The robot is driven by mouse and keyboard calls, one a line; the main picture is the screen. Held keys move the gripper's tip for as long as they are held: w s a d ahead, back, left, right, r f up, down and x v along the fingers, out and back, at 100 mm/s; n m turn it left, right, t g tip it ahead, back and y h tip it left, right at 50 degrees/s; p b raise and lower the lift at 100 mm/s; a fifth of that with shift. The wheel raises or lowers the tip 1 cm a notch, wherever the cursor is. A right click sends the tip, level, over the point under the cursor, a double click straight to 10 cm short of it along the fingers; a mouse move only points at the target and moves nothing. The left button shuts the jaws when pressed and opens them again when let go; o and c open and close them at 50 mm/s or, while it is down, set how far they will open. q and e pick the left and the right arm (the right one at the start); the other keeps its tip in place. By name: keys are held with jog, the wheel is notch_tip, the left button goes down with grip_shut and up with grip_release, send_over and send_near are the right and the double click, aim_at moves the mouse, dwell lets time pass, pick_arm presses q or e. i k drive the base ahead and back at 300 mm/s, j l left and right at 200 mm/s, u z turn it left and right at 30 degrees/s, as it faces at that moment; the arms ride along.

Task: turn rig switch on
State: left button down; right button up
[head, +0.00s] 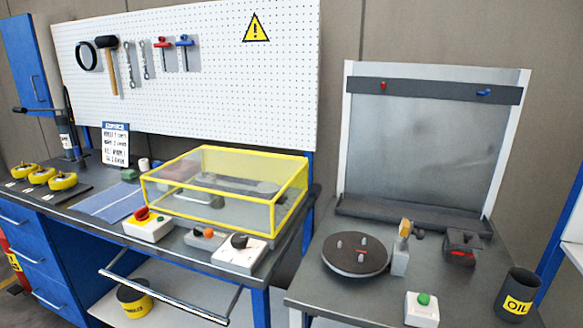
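Several control boxes sit along the front of the left bench, and I cannot tell for sure which is the rig switch. A white box with a black rotary knob (239,254) stands at the bench's front right corner; its knob setting is too small to read. Left of it is a small grey box with an orange button (206,237). Neither of my grippers is in view.
A metal bar (165,292) juts out before the left bench (75,215). The right bench (335,297) holds a round turntable (355,255), a green-button box (422,309), a vise (462,246) and an oil can (517,293). A gap separates the benches.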

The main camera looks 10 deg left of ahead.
aim_at(141, 214)
jog(key=u, duration=1.25)
jog(key=i+j, duration=0.15)
jog(key=i, duration=0.15)
jog(key=i+j, duration=0.2)
jog(key=i+u, duration=0.05)
